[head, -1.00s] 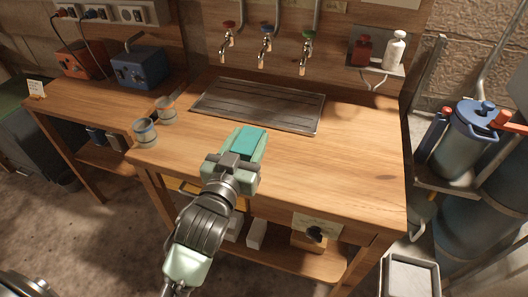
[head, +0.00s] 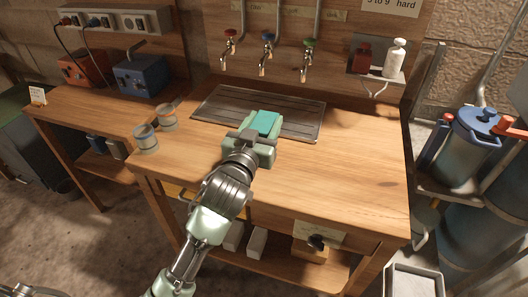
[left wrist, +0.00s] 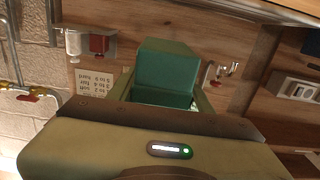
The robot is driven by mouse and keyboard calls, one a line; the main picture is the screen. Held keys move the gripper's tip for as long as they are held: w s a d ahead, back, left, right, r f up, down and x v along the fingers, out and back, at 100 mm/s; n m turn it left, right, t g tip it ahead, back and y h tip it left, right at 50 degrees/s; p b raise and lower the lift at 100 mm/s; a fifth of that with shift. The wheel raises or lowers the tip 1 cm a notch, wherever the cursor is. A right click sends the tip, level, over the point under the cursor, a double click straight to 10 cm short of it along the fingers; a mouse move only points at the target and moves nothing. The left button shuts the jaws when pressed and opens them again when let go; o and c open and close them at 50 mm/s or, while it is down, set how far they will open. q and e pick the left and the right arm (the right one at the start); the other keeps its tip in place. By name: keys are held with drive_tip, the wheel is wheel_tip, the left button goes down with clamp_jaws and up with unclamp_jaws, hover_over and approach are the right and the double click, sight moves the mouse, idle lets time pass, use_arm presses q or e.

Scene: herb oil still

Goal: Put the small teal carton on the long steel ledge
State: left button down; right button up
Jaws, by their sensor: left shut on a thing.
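The small teal carton (head: 265,122) is held in my left gripper (head: 258,133), above the wooden workbench. It also shows in the left wrist view (left wrist: 165,75), between the two fingers. In the head view, the carton overlaps the front edge of a long, dark steel slatted plate (head: 225,103) below the taps. I cannot tell its exact height above this plate.
Three taps (head: 267,55) hang above the plate. Two small grey cups (head: 146,137) stand at the bench's left edge. A blue box (head: 139,76) and an orange box (head: 83,68) sit on the left bench. The wooden bench top (head: 350,165) is bare at right.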

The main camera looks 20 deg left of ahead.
use_arm(q)
wheel_tip(320, 180, down, 9)
drive_tip(key=shift+r+b, duration=0.2)
drive_tip(key=shift+b, duration=0.35)
drive_tip(key=shift+f, duration=0.15)
drive_tip(key=c, duration=0.6)
unclamp_jaws()
